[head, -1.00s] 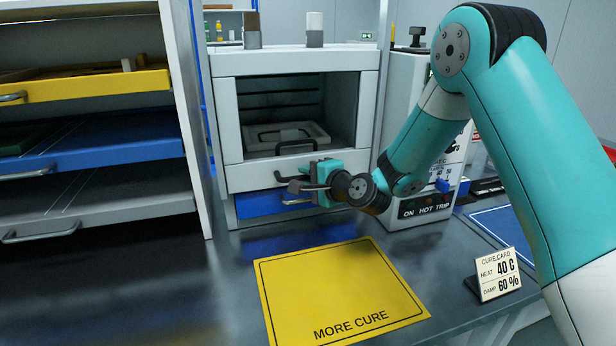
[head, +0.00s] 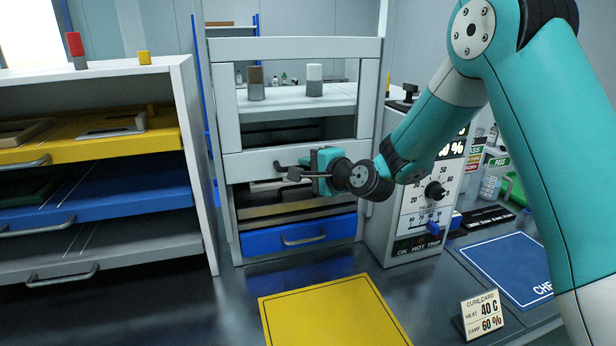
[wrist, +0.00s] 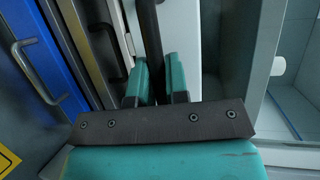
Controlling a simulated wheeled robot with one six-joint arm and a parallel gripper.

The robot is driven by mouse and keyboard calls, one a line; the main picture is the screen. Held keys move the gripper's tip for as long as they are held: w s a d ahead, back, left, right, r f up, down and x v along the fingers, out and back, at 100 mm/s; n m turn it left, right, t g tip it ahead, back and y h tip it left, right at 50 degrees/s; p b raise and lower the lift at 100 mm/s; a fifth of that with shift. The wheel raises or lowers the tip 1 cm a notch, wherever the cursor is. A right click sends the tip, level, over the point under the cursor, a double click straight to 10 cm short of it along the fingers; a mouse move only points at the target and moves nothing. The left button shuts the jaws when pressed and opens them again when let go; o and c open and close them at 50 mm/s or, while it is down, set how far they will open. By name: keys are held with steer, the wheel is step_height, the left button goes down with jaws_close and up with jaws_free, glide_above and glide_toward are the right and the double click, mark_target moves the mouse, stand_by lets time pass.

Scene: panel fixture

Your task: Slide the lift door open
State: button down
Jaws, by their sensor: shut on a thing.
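The lift door (head: 245,165) is a pale grey frame with a window, on the front of the cabinet at the middle. It stands raised; its upper part rises above the cabinet top. Below its lower rail an open gap (head: 290,205) shows part of the inside. My gripper (head: 303,175) is at the lower rail, shut on the dark door handle (head: 282,167), partly hidden by the fingers. In the wrist view the handle (wrist: 149,35) runs between the fingers (wrist: 160,82), beside the pale door.
A blue drawer (head: 262,242) sits shut under the gap. A rack of trays (head: 183,95) stands left, and a dial box (head: 412,215) right. Two capped pieces stand on the cabinet top.

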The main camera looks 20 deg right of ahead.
steer(key=p, duration=0.5)
glide_toward(294, 126)
steer(key=x, duration=0.4)
steer(key=shift+w+a, duration=0.1)
steer(key=shift+w, duration=0.25)
steer(key=shift+f, duration=0.1)
steer(key=c, duration=1.1)
jaws_free()
steer(key=shift+c, duration=0.2)
steer(key=b+v, duration=0.6)
steer(key=v, duration=1.1)
steer(key=shift+s, duration=0.2)
